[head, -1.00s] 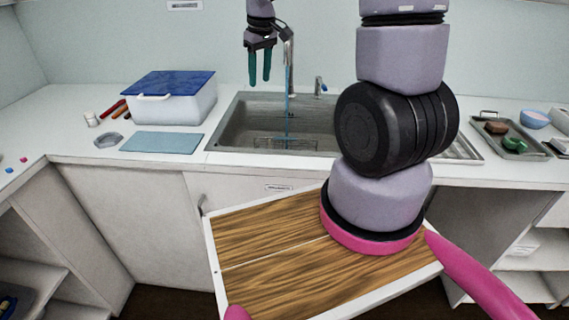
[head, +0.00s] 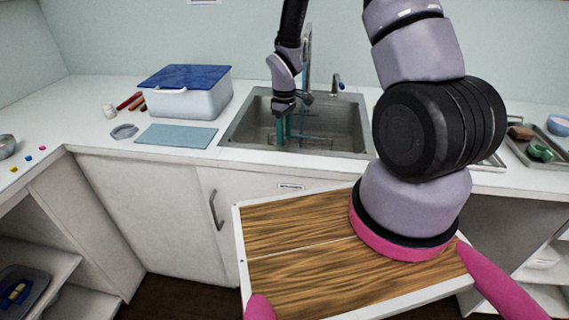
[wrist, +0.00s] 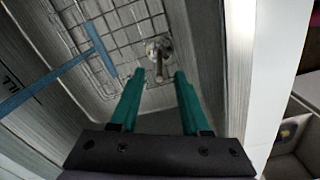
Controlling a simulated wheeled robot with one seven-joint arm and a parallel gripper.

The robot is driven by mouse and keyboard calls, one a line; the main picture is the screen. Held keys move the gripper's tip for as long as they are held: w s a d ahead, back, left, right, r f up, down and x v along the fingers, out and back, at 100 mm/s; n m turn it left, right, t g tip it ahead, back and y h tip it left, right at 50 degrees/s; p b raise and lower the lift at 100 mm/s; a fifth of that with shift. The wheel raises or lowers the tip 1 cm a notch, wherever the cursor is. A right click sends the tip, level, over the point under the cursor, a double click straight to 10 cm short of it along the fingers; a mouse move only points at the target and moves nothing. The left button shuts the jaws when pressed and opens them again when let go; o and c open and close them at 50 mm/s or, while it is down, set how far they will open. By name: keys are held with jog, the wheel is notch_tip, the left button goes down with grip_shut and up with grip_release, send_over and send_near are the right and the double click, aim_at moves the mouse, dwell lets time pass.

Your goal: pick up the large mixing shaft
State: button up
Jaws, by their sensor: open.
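My gripper (head: 283,140) is down inside the sink basin in the head view, its teal fingers pointing downward. In the wrist view my gripper (wrist: 159,73) is open, its two fingers apart with nothing between their inner faces. Just beyond the fingertips is a grey metal piece with a rounded head and short rod (wrist: 158,52). It is probably the large mixing shaft, roughly in line with the gap, over the wire rack. I cannot tell its full length or its distance from the fingertips. In the head view I cannot make it out.
The sink (head: 240,128) has raised walls around my gripper, and a wire rack (wrist: 120,25) on its floor. A blue-lidded box (head: 190,100) and blue mat (head: 177,136) lie left of the sink.

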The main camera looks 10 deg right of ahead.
aim_at(284, 145)
notch_tip(284, 145, down, 5)
jog(key=shift+w+f, duration=0.1)
grip_shut()
dwell(1.5)
